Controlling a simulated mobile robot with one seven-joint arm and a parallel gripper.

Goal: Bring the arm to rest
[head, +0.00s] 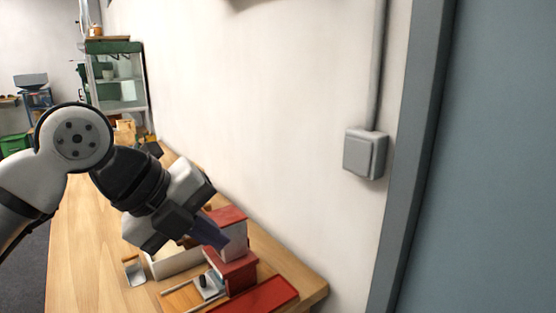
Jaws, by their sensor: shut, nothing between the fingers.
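My arm reaches in from the left edge of the head view, bent at a round grey joint, and angles down to the right. My gripper (215,238) is at its end, above the right part of the wooden table (85,240). Its fingers are shut with nothing between them. The fingertips overlap a red-and-white box (234,236) in the picture; I cannot tell whether they touch it.
A red tray (264,297) lies near the table's right end. A white open box (178,263) is partly hidden below my gripper. A white wall with a grey socket box (365,153) runs along the table. The table's left part is clear.

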